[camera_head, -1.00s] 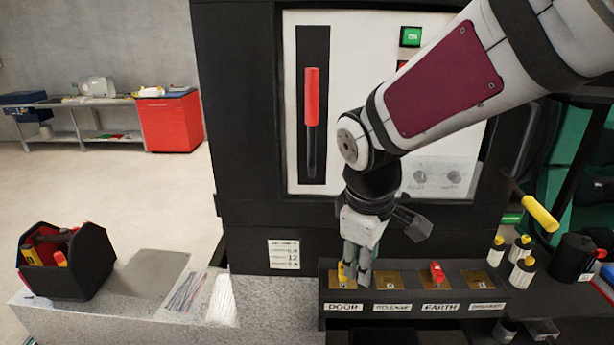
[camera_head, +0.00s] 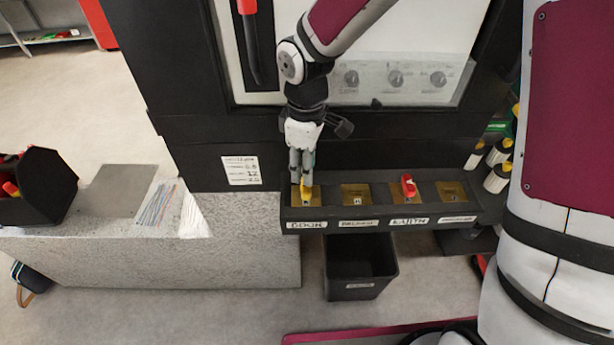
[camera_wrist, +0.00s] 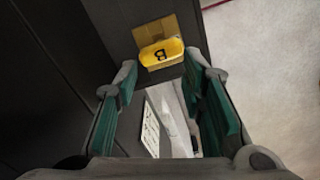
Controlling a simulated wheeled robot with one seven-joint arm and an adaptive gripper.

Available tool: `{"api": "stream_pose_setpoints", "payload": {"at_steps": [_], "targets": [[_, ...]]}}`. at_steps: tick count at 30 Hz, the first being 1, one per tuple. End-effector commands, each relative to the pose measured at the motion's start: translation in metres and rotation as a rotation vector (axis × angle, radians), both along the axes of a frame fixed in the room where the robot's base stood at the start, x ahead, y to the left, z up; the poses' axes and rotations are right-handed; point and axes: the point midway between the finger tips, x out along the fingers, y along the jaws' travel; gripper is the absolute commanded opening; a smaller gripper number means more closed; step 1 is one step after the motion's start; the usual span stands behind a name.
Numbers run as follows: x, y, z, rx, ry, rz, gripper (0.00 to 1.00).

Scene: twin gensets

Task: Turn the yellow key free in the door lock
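The yellow key (camera_head: 306,190) sits in the brass plate of the door lock (camera_head: 311,201), the leftmost of the row on the black ledge. In the wrist view the key (camera_wrist: 161,53) shows a dark letter like a B and lies just ahead of and between the fingertips. My gripper (camera_head: 302,172) points down at the key from above. Its two green-padded fingers (camera_wrist: 160,72) stand apart, with a gap visible on the key's left side. The right fingertip is close to the key; I cannot tell if it touches. The key's shaft is hidden.
A red key (camera_head: 408,185) stands in the EARTH lock to the right. A black bin (camera_head: 360,270) is on the floor below the ledge. The black cabinet (camera_head: 215,150) rises behind. A granite-like bench (camera_head: 250,240) adjoins on the left; several yellow-topped bottles (camera_head: 497,165) stand at right.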

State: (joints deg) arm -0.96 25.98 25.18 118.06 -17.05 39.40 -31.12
Motion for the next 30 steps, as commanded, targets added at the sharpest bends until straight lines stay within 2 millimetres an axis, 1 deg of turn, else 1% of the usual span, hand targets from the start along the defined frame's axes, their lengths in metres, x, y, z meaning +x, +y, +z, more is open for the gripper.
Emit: {"api": "stream_pose_setpoints", "payload": {"at_steps": [3, 14, 24, 25, 27, 30], "targets": [[0.001, 0.000, -0.001, 0.000, -0.001, -0.170, 0.37], [0.001, 0.000, -0.001, -0.001, -0.001, -0.690, 0.37], [-0.002, 0.001, -0.003, -0.002, 0.001, -1.207, 0.37], [-0.002, 0.000, -0.005, -0.003, 0.000, -1.244, 0.37], [0.000, 0.000, -0.019, -0.004, 0.003, -1.231, 0.37], [0.001, 0.000, -0.032, -0.003, 0.002, -1.229, 0.37]]}}
